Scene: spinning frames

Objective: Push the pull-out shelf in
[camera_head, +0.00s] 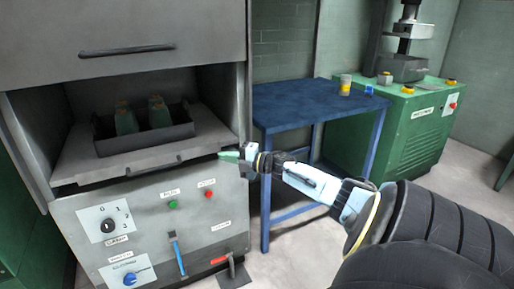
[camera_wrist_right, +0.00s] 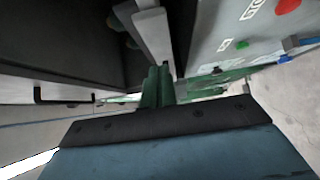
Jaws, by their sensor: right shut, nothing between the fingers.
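The pull-out shelf (camera_head: 185,158) is a grey plate that sticks out of the open cabinet bay at the left of the head view. A dark tray (camera_head: 112,146) with green bobbin-like pieces (camera_head: 157,112) stands on it. My right gripper (camera_head: 222,155) is shut and empty, with its green fingertips at the shelf's front right corner. I cannot tell whether they touch it. In the right wrist view the shut green fingers (camera_wrist_right: 158,85) point at the end of a grey edge that looks like the shelf (camera_wrist_right: 152,38). My left gripper is not in view.
The cabinet's upper door (camera_head: 130,25) has a dark handle (camera_head: 127,50). Below the shelf is a control panel (camera_head: 150,230) with knobs, buttons and a blue-handled lever (camera_head: 177,253). A blue table (camera_head: 310,100) stands right of the cabinet, and a green machine (camera_head: 405,130) stands behind it.

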